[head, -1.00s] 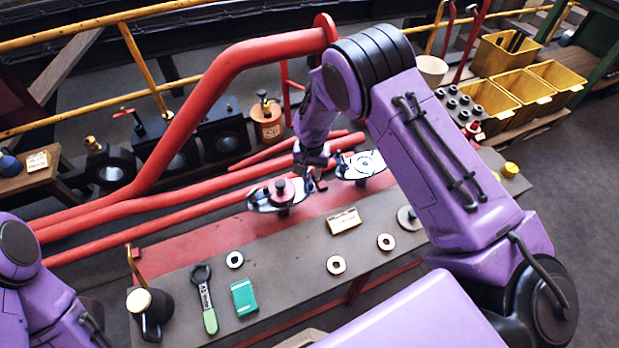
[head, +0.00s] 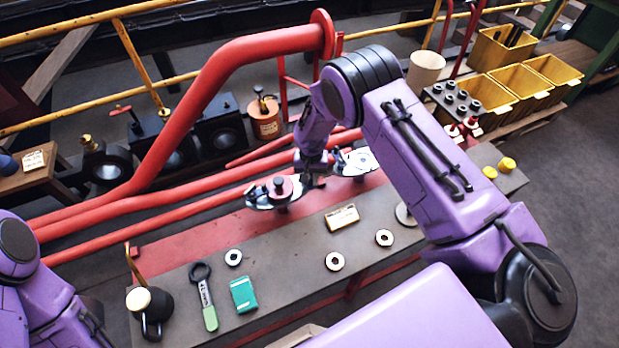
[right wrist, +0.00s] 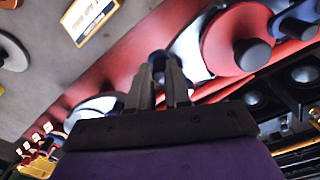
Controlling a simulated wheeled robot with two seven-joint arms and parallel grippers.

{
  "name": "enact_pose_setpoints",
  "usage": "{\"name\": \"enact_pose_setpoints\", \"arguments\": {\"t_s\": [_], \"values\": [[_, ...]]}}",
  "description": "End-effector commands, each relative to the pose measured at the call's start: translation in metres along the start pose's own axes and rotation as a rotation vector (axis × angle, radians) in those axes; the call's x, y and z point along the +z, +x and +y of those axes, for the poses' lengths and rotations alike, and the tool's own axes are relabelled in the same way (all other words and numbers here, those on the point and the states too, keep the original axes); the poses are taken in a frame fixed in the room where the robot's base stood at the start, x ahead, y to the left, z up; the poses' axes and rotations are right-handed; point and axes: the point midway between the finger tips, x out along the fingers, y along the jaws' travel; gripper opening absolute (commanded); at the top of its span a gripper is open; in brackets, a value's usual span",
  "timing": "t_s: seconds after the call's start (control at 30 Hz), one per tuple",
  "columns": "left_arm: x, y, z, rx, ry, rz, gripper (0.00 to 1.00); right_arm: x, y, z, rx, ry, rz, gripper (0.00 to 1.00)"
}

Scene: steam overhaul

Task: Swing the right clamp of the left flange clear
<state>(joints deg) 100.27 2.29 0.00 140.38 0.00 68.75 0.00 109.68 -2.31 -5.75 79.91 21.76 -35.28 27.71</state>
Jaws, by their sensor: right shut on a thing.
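The left flange (head: 262,199) is a pale metal piece with a red disc (head: 281,188) and a dark knob on top. In the right wrist view its red disc (right wrist: 232,42) shows at upper right. The right flange (head: 360,161) stands beyond it to the right. My right gripper (head: 314,179) points down at the right side of the left flange. In the right wrist view its fingers (right wrist: 170,82) are shut on a small dark part, the right clamp (right wrist: 158,64), mostly hidden between them. My left gripper is out of view.
The grey bench (head: 290,240) carries a small labelled plate (head: 342,217), loose rings (head: 335,261), a green-handled wrench (head: 205,298), a teal box (head: 243,294) and a dark pot (head: 150,308). Red pipes (head: 190,195) run close behind the flanges. Yellow bins (head: 518,85) stand at back right.

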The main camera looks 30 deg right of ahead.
Motion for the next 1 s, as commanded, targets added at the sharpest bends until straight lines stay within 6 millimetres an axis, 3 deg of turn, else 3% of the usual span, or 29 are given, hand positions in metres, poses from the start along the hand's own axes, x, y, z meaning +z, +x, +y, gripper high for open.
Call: {"name": "enact_pose_setpoints", "arguments": {"t_s": [0.2, 0.23, 0.27, 0.57, 0.67, 1.0], "values": [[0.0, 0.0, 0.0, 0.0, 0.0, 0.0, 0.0, -0.001, -0.001, 0.001, 0.001, -0.002, 0.002, 0.0], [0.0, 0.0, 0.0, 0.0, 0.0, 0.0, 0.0, -0.001, -0.001, 0.001, 0.001, -0.002, 0.002, 0.24], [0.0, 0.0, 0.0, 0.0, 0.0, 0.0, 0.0, -0.001, -0.001, 0.001, 0.001, -0.002, 0.002, 0.28], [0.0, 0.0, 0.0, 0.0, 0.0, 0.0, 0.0, -0.001, -0.003, 0.0, 0.0, -0.002, 0.002, 0.28], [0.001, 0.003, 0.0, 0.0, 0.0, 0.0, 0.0, -0.002, -0.015, 0.0, -0.001, -0.002, 0.004, 0.28], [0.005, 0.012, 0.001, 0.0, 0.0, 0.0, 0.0, -0.001, -0.09, 0.0, -0.001, -0.002, 0.004, 0.28]]}}
